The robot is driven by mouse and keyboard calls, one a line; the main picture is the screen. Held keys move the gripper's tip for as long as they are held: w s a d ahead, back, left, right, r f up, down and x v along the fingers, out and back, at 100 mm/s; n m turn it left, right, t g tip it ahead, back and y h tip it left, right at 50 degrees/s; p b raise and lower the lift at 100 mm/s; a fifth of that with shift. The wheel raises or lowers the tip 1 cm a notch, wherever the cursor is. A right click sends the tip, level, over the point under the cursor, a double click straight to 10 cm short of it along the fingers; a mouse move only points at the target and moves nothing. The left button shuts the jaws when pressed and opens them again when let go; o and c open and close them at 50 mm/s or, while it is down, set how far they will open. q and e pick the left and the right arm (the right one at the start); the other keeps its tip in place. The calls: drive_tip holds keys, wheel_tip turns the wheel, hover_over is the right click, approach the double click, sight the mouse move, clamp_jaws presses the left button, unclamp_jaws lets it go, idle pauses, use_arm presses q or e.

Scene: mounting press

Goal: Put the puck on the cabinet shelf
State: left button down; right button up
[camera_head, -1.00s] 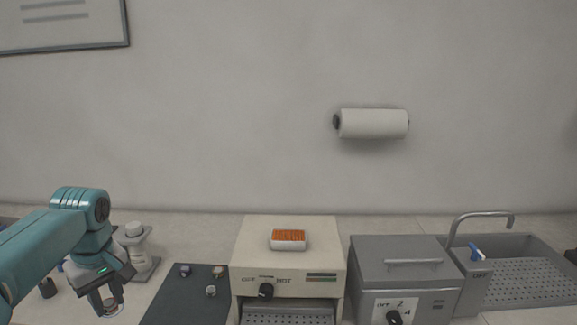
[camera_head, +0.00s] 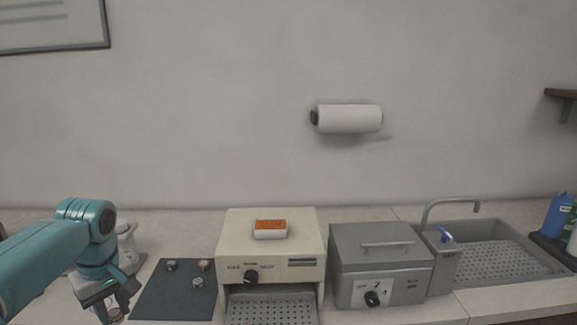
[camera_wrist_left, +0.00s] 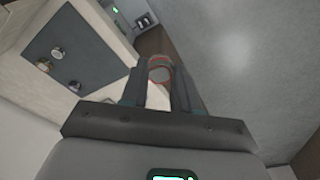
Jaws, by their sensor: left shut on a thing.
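My left gripper (camera_head: 113,312) is low at the left of the head view, in front of the counter. In the left wrist view my left gripper (camera_wrist_left: 161,85) is shut on a small round puck (camera_wrist_left: 160,73), with a clear-looking body and a reddish rim. The puck sits between the fingertips, and in the head view it is mostly hidden at the bottom edge. No cabinet shelf can be made out with certainty. My right gripper is not in view.
A dark mat (camera_head: 176,296) holds three small pieces. Right of it are a beige press (camera_head: 270,252) with an orange-topped block, a grey lidded box (camera_head: 380,265) and a sink (camera_head: 500,256). A brown wall shelf (camera_head: 560,93) and blue bottle (camera_head: 556,216) are far right.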

use_arm(q)
drive_tip(key=s+d+f+m, duration=0.3)
drive_tip(key=d+f, duration=0.5)
drive_tip(key=f, duration=0.2)
drive_tip(key=s+d+f+m, duration=0.3)
drive_tip(key=d+f, duration=0.6)
drive_tip(key=f, duration=0.1)
drive_tip(key=w+r+m, duration=0.1)
drive_tip(key=r+m, duration=0.1)
drive_tip(key=m, duration=0.1)
drive_tip(key=w+r+m+h, duration=0.1)
drive_tip(key=m, duration=0.1)
drive_tip(key=shift+w+r+t, duration=0.3)
drive_tip(key=shift+w+r, duration=0.05)
drive_tip(key=shift+w, duration=0.1)
